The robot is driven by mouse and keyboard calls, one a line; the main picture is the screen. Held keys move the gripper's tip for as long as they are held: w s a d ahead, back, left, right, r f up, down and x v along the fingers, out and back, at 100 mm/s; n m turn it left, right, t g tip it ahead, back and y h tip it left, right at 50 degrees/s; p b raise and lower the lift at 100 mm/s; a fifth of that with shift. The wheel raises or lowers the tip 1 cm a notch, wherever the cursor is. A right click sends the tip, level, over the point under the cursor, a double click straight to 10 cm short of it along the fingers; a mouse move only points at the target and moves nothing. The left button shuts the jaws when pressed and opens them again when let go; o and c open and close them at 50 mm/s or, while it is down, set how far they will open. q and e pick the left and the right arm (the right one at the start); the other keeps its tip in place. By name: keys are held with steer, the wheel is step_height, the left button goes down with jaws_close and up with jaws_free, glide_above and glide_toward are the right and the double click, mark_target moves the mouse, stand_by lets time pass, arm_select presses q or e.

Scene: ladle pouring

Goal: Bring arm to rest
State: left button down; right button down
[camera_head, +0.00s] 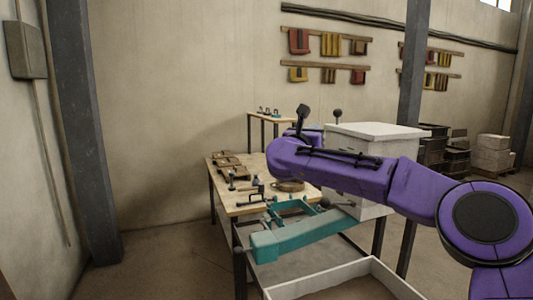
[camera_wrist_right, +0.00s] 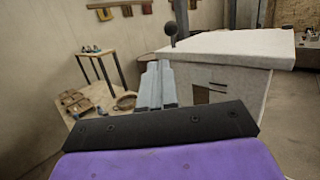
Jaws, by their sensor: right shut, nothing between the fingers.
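My right arm, purple, comes in from the right in the head view and reaches across in front of the white box. My left gripper is not in view.
The wooden table (camera_head: 233,205) holds several brown blocks, small tools and a round brown pan (camera_head: 290,185). A teal frame (camera_head: 305,232) stands in front. A pale open tray (camera_head: 375,262) is at the bottom. A dark post (camera_head: 411,80) rises behind the white box (camera_head: 375,130).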

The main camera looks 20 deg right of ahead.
steer(key=shift+a+r, duration=0.1)
steer(key=p, duration=1.1)
glide_toward(334, 114)
steer(key=x, duration=0.6)
steer(key=shift+w+d+r, duration=0.1)
steer(key=shift+d+r, duration=0.05)
steer(key=shift+d, duration=0.15)
steer(key=shift+w+d, duration=0.1)
steer(key=shift+w, duration=0.05)
